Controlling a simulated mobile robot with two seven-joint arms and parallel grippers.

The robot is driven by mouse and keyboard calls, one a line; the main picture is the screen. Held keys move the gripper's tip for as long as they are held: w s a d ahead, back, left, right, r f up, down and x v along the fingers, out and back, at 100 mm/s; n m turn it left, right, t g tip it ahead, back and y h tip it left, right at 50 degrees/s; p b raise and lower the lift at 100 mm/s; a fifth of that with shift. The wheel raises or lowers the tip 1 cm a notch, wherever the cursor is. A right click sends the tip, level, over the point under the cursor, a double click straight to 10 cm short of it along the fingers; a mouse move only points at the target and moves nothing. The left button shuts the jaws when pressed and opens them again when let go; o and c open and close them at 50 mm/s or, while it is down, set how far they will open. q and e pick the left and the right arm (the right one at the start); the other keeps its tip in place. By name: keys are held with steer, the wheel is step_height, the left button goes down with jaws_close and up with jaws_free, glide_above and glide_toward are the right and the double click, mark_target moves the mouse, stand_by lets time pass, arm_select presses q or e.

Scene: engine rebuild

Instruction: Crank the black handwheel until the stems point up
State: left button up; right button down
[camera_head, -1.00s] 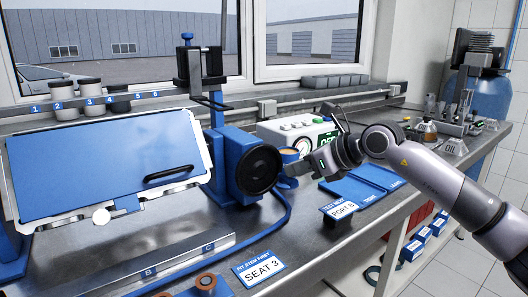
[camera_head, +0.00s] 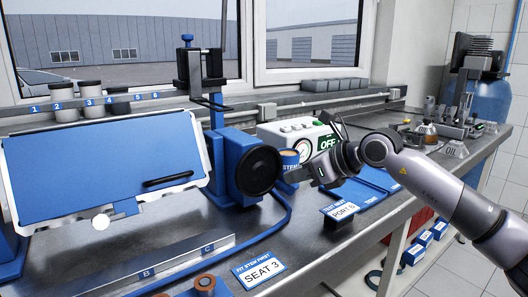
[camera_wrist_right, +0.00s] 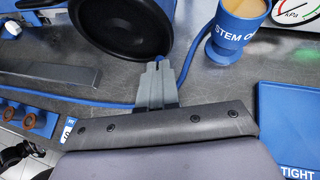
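The black handwheel (camera_head: 258,171) is a round dished disc on the blue gearbox housing, right of the tilting blue plate (camera_head: 100,165). Its rim and dish also show at the top of the wrist view (camera_wrist_right: 122,25). My right gripper (camera_head: 290,176) is just right of the wheel's rim. The plate leans towards me and carries a black bar handle (camera_head: 168,180). No stems are visible.
A blue cup of stem oil (camera_head: 290,160) stands just beyond my right gripper. Behind it is a tester showing OFF (camera_head: 325,142). A blue hose (camera_head: 288,212) curves below the wheel. The SEAT 3 card (camera_head: 259,268) and blue trays (camera_head: 362,190) lie on the steel bench.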

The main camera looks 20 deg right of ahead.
steer(key=shift+f, duration=0.55)
steer(key=shift+s+a+f+b, duration=0.1)
steer(key=shift+f+b, duration=0.25)
steer(key=shift+f, duration=0.15)
steer(key=shift+a+f, duration=0.1)
steer(key=shift+f, duration=0.15)
steer(key=shift+a+b, duration=0.1)
steer(key=shift+b, duration=0.25)
steer(key=shift+a, duration=0.1)
steer(key=shift+r, duration=0.1)
steer(key=shift+s+a, duration=0.1)
